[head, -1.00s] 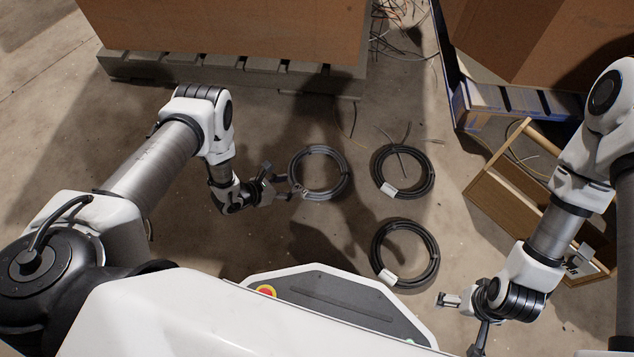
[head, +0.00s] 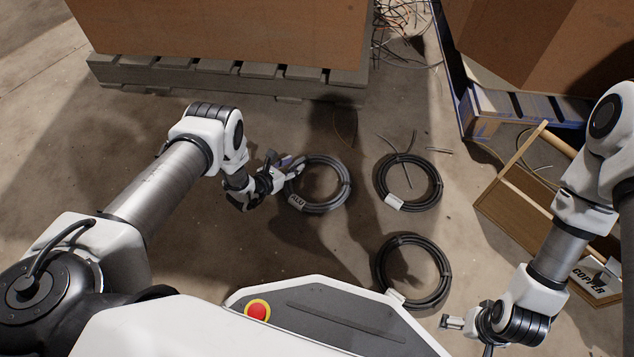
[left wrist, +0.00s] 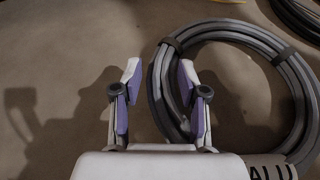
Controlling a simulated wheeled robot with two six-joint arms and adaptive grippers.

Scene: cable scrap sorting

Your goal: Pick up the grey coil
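The grey coil (head: 345,185) lies flat on the floor, left of two darker coils, with a tag lettered "ALU" (head: 297,201). My left gripper (head: 284,168) is at the coil's left edge. In the left wrist view the grey coil (left wrist: 294,78) fills the right side. There the left gripper (left wrist: 160,85) is open, one finger outside the ring and the other over or inside it, with the ring's left side between them. Contact cannot be told. My right gripper (head: 466,336) is open and empty at the lower right, away from the coils.
Darker coils lie at the upper right (head: 435,185) and lower right (head: 443,270) of the grey one. A wooden crate marked "COPPER" (head: 590,281) stands at the right. A pallet (head: 225,77) with a large box (head: 220,35) stands behind. Loose wires (head: 405,30) lie at the back.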

